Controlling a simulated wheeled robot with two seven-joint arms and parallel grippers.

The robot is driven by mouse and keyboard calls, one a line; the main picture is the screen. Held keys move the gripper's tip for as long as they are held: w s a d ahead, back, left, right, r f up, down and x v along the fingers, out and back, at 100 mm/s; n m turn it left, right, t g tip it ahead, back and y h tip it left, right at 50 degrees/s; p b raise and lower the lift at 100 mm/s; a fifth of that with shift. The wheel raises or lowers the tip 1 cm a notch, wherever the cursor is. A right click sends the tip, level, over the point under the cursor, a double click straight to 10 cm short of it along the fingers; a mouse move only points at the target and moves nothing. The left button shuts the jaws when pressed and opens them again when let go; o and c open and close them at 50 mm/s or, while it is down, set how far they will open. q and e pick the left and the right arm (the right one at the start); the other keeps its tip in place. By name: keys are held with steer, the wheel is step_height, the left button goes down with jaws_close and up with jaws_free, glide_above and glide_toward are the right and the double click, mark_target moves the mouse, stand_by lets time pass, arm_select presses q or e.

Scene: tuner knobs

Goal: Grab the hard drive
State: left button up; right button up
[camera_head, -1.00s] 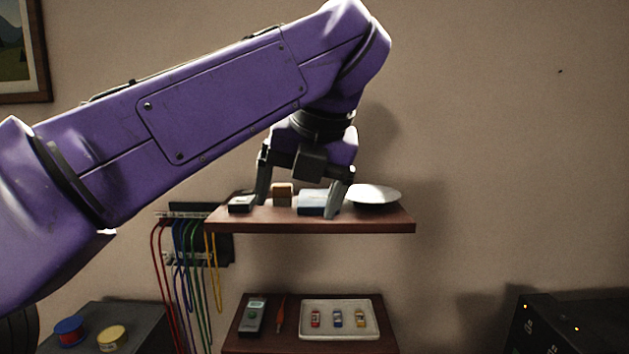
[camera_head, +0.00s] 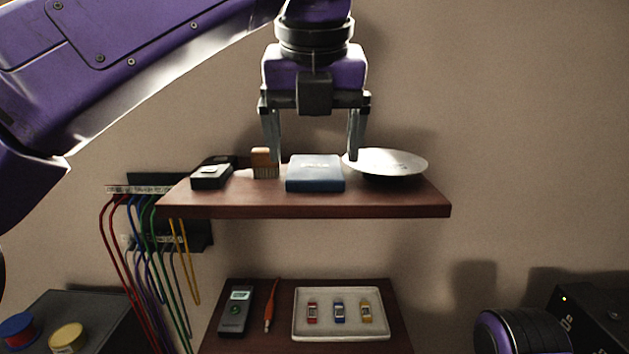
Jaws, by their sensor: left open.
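A flat blue-grey box (camera_head: 315,175), which looks like the hard drive, lies on the upper wooden shelf (camera_head: 310,211) near its middle. My left gripper (camera_head: 315,158) points down over it, open and empty. Its two fingers are spread wider than the box, one near each side, with the tips about level with the box's back edge in the picture. I cannot tell how far the tips are from the box in depth. My right gripper is out of view.
On the same shelf are a small black device (camera_head: 211,177), a brown brush-like block (camera_head: 262,163) and a white dish (camera_head: 390,162), close to the right finger. A lower shelf holds a meter (camera_head: 236,310), a red probe (camera_head: 270,304) and a tray (camera_head: 340,333). Coloured cables (camera_head: 140,250) hang left.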

mark_target(316, 175)
arm_select(q)
steer(key=x, duration=0.3)
steer(key=shift+f, duration=0.4)
steer(key=shift+s+d+r, duration=0.1)
steer(key=c, duration=0.8)
